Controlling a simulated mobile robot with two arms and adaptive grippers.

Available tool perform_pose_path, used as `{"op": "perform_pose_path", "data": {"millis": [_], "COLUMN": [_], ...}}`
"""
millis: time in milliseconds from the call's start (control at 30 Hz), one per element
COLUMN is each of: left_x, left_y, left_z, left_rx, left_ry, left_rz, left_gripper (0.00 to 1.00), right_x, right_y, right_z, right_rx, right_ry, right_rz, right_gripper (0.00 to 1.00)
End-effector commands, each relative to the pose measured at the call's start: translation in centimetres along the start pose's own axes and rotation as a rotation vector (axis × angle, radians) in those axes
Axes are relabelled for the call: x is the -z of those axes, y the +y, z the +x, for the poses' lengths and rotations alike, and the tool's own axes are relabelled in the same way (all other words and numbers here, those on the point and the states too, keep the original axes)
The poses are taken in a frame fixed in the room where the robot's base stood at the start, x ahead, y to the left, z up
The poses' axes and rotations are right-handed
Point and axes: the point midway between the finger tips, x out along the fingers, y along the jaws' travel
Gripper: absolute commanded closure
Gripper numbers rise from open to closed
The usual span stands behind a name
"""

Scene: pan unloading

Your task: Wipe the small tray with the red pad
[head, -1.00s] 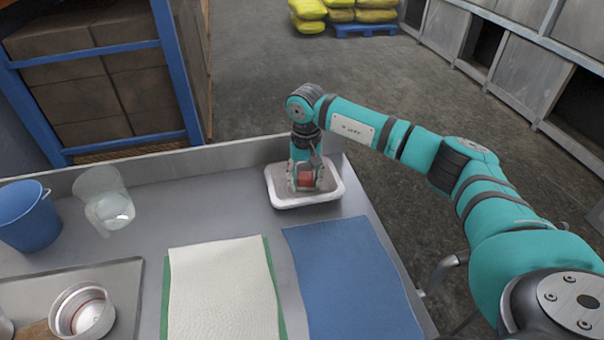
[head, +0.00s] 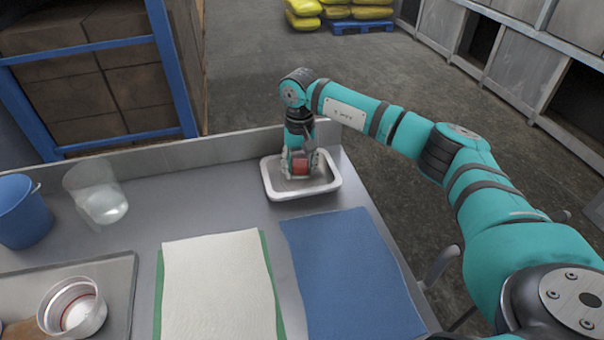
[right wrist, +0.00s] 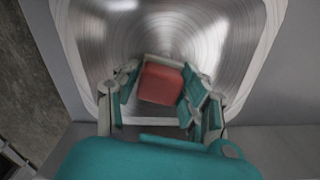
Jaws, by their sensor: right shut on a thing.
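The small tray (head: 330,186) is white-rimmed with a metallic inside and sits near the far right corner of the table. In the right wrist view its rim (right wrist: 272,30) frames most of the picture. My right gripper (head: 300,166) is inside the tray, shut on the red pad (head: 299,168). The right wrist view shows the pad (right wrist: 160,83) between the fingers, over the tray floor. I cannot tell whether the pad's underside touches the floor. My left gripper is not in view.
A blue bucket (head: 22,212) and a clear beaker (head: 97,197) stand at the left. A grey tray (head: 115,280) with a metal pan (head: 75,308) is at the front left. A white cloth (head: 215,285) on a green one and a blue mat (head: 350,275) lie in front.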

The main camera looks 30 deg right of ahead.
Motion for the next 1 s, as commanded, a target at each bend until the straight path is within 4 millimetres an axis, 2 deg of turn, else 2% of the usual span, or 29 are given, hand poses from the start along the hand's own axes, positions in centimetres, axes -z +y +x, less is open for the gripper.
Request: {"op": "perform_pose_path", "data": {"millis": [367,900,1000], "left_x": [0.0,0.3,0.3], "left_y": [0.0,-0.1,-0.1], "left_z": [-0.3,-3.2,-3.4], "left_rx": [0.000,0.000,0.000], "left_ry": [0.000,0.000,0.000], "left_rz": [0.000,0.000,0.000], "left_gripper": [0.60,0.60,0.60], "right_x": [0.0,0.0,0.0], "right_y": [0.0,0.0,0.0], "right_z": [-0.5,-5.7,-6.1], "right_rx": [0.000,0.000,0.000], "right_ry": [0.000,0.001,0.000], "right_rz": [0.000,0.001,0.001], "right_gripper": [0.83,0.83,0.83]}}
